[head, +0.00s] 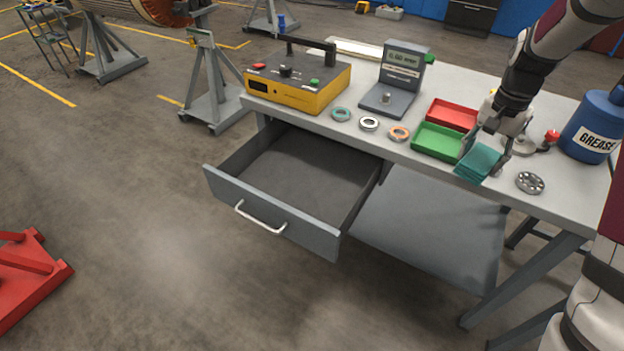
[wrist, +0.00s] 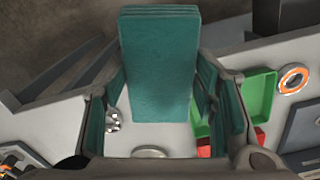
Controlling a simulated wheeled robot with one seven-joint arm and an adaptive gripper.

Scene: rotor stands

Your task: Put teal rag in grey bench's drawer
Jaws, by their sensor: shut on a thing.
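The teal rag (head: 479,162) is a folded cloth near the front edge of the grey bench (head: 400,150). My gripper (head: 486,147) is shut on it from above. In the wrist view the rag (wrist: 158,65) hangs between my two fingers, with teal folds against both of them. It appears to be held above the bench top, though the gap is hard to judge. The bench's drawer (head: 273,228) is pulled out, to the left of the rag and lower. Its visible floor (head: 300,170) is bare.
Close to the rag are a green tray (head: 437,142), a red tray (head: 452,114) and a bearing (head: 530,182). A blue grease jug (head: 594,125) stands at the right. Several rings, a scale (head: 396,88) and a yellow instrument (head: 297,85) stand further left. The space above the drawer is clear.

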